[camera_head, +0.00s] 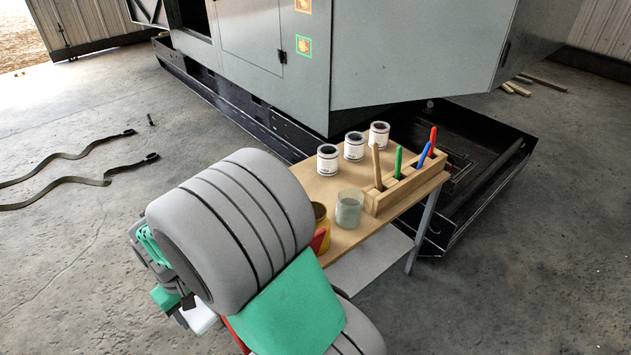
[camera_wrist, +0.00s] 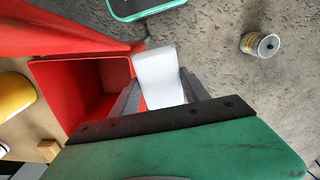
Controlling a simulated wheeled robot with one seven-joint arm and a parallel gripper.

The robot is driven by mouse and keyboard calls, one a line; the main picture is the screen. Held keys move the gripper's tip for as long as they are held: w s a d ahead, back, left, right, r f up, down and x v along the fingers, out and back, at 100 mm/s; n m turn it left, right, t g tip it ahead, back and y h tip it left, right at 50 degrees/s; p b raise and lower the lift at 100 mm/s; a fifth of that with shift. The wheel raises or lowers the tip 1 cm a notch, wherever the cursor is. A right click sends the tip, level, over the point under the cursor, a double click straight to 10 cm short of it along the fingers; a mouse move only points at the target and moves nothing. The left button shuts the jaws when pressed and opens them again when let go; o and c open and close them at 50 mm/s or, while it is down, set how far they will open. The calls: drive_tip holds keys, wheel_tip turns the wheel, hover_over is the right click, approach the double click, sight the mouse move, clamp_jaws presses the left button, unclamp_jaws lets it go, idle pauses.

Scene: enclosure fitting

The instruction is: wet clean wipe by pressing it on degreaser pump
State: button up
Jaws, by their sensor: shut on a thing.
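The white wipe (camera_wrist: 160,78) is held between the two grey fingers of my gripper (camera_wrist: 162,92) in the wrist view. It hangs just beside an open red bin (camera_wrist: 88,85), over the concrete floor. In the head view a small white patch of the wipe (camera_head: 200,318) shows below my arm; the fingers there are mostly hidden. A small grey can with a yellowish band and a knob on top (camera_wrist: 262,45) stands apart, to the upper right in the wrist view. It may be the degreaser pump, but I cannot tell for sure.
A wooden bench (camera_head: 335,240) carries several white tins (camera_head: 354,147), a glass jar (camera_head: 349,208), a yellow pot (camera_head: 321,226) and a rack of tools (camera_head: 385,195). A green-edged tray (camera_wrist: 142,8) is at the top of the wrist view. Straps (camera_head: 70,155) lie on open floor.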

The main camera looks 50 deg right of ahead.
drive_tip(key=w+d+r+m+p, duration=0.1)
drive_tip(key=w+d+r+m, duration=0.15)
drive_tip(key=d, duration=0.65)
drive_tip(key=w+d+r+m+p, duration=0.2)
drive_tip(key=d+r+m, duration=0.15)
drive_tip(key=d, duration=0.55)
drive_tip(key=s+d+r+m+p, duration=0.1)
drive_tip(key=s+d+r+m, duration=0.3)
drive_tip(key=d, duration=0.7)
drive_tip(key=s+d+r+m+p, duration=0.1)
drive_tip(key=s+d+r, duration=0.3)
drive_tip(key=d, duration=0.7)
drive_tip(key=shift+s+a+f+b, duration=0.15)
drive_tip(key=shift+f+b, duration=0.5)
drive_tip(key=shift+f, duration=0.45)
drive_tip(key=shift+s+d+f+b, duration=0.1)
drive_tip(key=shift+s+f+b, duration=0.1)
drive_tip(key=shift+f+b, duration=0.75)
drive_tip(key=shift+s+a+f+b, duration=0.15)
drive_tip(key=shift+f+b, duration=0.25)
drive_tip(key=shift+f, duration=0.9)
drive_tip(key=shift+f+b, duration=0.5)
drive_tip(key=shift+f, duration=0.75)
drive_tip(key=shift+r+p, duration=2.35)
drive_tip(key=shift+r, duration=1.25)
